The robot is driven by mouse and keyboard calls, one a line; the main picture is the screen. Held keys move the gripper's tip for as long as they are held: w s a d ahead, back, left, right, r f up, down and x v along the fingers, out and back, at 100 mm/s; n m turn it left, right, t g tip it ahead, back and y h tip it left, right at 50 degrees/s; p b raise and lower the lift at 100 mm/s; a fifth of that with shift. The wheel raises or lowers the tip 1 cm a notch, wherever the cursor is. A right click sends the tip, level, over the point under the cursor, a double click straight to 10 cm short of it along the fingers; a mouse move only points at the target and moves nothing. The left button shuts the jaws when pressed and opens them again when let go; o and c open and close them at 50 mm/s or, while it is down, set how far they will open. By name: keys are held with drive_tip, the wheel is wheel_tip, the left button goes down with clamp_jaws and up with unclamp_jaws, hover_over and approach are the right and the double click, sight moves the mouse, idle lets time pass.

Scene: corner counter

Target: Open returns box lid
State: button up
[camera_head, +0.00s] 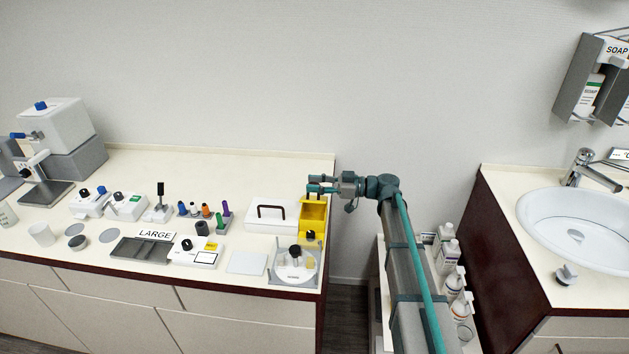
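A white box (272,222) with a dark bar handle (272,208) on its top stands near the right end of the left counter. Right beside it is a yellow box (313,217) with a dark knob-like part at its front. No label is readable on either box, so I cannot tell which is the returns box. The white box's top looks closed; the yellow box seems open at the top, but it is small in view. My gripper (313,184) points left above the back edge of the yellow box. Its two fingers look apart with nothing between them; contact with the box cannot be told.
A round dial device (295,265) stands in front of the yellow box, with a pale flat pad (247,263) to its left. Bottles (447,255) stand in the gap before the sink (580,228).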

drive_tip(key=shift+a, duration=0.2)
clamp_jaws()
